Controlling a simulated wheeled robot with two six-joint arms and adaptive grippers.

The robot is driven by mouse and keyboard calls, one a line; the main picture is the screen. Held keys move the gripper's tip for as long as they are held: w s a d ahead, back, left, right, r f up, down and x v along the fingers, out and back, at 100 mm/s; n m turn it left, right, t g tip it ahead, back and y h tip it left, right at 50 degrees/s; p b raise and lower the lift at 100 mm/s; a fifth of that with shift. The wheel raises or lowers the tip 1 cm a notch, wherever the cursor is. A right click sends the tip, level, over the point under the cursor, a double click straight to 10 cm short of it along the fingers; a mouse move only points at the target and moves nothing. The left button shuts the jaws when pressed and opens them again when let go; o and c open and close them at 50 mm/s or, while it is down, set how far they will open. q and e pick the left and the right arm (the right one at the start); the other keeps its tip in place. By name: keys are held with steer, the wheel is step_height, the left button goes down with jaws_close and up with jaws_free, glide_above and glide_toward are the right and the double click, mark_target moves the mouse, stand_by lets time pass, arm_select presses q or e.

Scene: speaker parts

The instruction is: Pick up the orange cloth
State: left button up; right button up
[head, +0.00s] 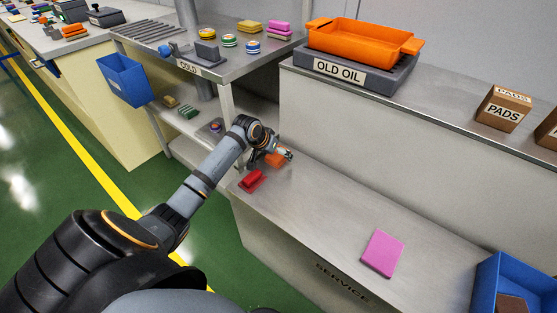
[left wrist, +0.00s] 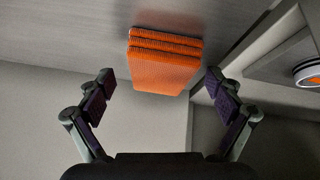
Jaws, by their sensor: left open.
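The orange cloth (left wrist: 165,62) is a folded, ribbed stack, seen in the left wrist view ahead of and between my fingers. In the head view the orange cloth (head: 275,159) lies on the lower metal counter and is partly hidden by my left gripper (head: 282,156). In the left wrist view my left gripper (left wrist: 163,97) is open, with one finger on each side and a clear gap to the cloth. It does not hold the cloth. My right gripper is not in view.
A red folded item (head: 252,180) lies close to the cloth. A pink pad (head: 382,253) and a blue bin (head: 500,285) are on the right. An orange tray (head: 362,40) sits on the OLD OIL stand (head: 345,72). The counter's middle (head: 325,205) is clear.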

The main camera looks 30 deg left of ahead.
mark_target(277, 155)
arm_select(q)
steer(key=c, duration=1.2)
steer(key=shift+r, duration=0.2)
steer(key=shift+c, duration=0.2)
step_height(277, 155, up, 4)
steer(key=p, duration=0.2)
steer(key=shift+s+d+p, duration=0.1)
steer(key=shift+s+p, duration=0.05)
steer(key=shift+p, duration=0.2)
steer(key=s+d+r, duration=0.1)
steer(key=d+r+p, duration=0.1)
steer(key=r, duration=0.1)
steer(key=s+d+r+p, duration=0.1)
steer(key=shift+s+r, duration=0.3)
steer(key=shift+s, duration=0.05)
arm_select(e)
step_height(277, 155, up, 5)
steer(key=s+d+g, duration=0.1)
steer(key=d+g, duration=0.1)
arm_select(q)
steer(key=s+d+r+p, duration=0.2)
steer(key=s+d+r, duration=0.2)
steer(key=s+d, duration=0.2)
steer(key=shift+s+d+p, duration=0.3)
steer(key=shift+d, duration=0.2)
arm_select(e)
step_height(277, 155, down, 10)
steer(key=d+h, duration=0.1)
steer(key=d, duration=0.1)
